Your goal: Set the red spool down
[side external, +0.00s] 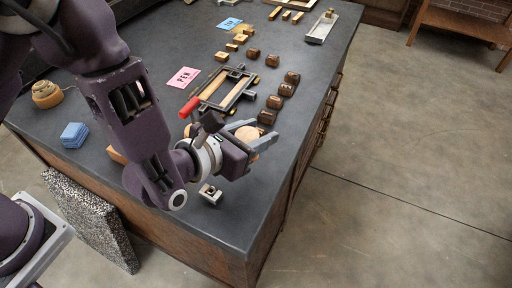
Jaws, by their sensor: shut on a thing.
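My gripper (263,139) is over the near right part of the dark table (218,228), its grey fingers pointing right. It is shut on a pale tan, rounded thing (247,134), partly hidden by the fingers. This thing looks tan rather than red, and I cannot tell whether it is a spool. I also cannot tell its height above the table. The only clearly red thing is a handle (190,106) on the hand press (225,88), just behind my gripper.
Several dark brown blocks (287,89) stand right of the press. A pink card (183,77), a blue card (229,24), a blue stack (74,135) and a tan coil (46,94) lie on the table. A small metal piece (210,194) sits in front of my gripper. The near right corner is clear.

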